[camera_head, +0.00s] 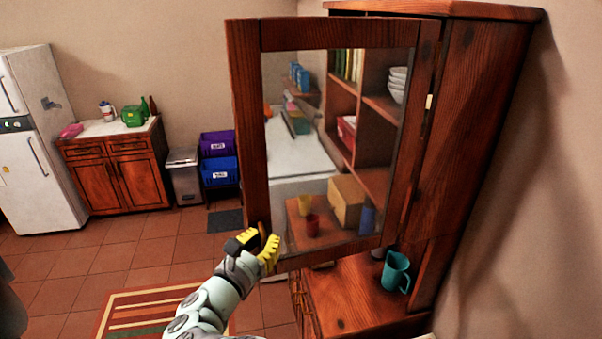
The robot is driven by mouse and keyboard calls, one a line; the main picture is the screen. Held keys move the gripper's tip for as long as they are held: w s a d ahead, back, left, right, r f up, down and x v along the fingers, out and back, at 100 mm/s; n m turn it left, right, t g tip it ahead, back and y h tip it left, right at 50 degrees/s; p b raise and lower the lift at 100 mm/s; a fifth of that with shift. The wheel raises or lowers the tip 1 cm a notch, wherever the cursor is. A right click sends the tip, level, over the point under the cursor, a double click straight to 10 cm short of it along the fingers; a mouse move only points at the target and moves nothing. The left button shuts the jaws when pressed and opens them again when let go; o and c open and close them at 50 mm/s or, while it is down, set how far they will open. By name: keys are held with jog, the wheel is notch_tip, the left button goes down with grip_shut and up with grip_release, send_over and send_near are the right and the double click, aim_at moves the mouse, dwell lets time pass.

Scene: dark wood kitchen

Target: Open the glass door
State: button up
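The glass door (246,120) is a dark wood frame around a clear pane, hinged on the tall wooden cabinet (468,130) at the right. It stands swung well out from the cabinet. My gripper (257,247), with yellow finger pads, is at the door's lower left corner. Its two fingers show a gap, with a small brown piece, apparently the door's handle (264,232), at the gap. I cannot tell whether the fingers press on it. My pale green arm comes up from below.
A teal mug (396,272) stands on the wooden counter (345,295) below the cabinet. White bowls (398,84) are on a shelf. A fridge (38,140), low cabinet (115,180) and coloured bins (219,170) stand at the back left. The tiled floor between is mostly clear.

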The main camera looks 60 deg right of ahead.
jog(key=o, duration=0.4)
jog(key=shift+s+r, duration=0.1)
jog(key=shift+r, duration=0.05)
jog(key=shift+r, duration=4.85)
